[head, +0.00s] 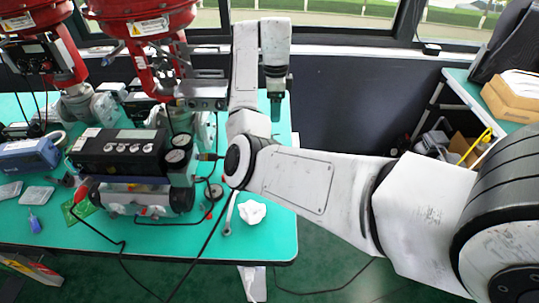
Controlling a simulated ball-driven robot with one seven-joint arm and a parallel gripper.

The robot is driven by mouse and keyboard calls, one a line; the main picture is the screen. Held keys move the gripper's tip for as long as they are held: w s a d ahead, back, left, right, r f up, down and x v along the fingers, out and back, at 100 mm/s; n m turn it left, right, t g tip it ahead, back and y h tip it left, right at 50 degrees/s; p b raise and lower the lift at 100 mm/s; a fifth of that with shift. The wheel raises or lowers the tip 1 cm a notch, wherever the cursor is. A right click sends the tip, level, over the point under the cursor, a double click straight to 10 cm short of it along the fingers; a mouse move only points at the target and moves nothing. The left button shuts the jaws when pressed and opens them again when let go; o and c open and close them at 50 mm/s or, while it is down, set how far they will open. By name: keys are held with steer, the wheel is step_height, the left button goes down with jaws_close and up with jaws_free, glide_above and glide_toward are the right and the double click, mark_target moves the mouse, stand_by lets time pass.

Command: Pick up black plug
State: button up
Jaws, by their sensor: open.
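A black valve positioner (120,151) with a row of round buttons sits on the green table. A small black plug-like piece (209,157) sticks out from its right side, beside the gauges; it is too small to tell for sure that it is the black plug. My gripper (276,112) points down near the table's right back edge, to the right of and behind the positioner. It is apart from that piece and nothing shows in it. The fingertips are small and dark here. My arm comes in from the right and passes close to the piece's right side.
Red valve actuators (145,25) stand behind the positioner. Black cables run over the green table (265,225) and off its front edge. A crumpled white cloth (252,212) and a wrench (229,214) lie front right. A blue device (28,155) sits left. A side table (505,122) holds boxes.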

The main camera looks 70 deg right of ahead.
steer(key=f, duration=0.4)
steer(key=f+b, duration=0.1)
steer(key=f, duration=0.4)
steer(key=f+b, duration=0.1)
steer(key=f, duration=0.4)
steer(key=shift+w+a, duration=0.15)
steer(key=shift+w, duration=0.1)
steer(key=shift+r, duration=0.1)
steer(key=shift+c, duration=0.3)
steer(key=c, duration=1.1)
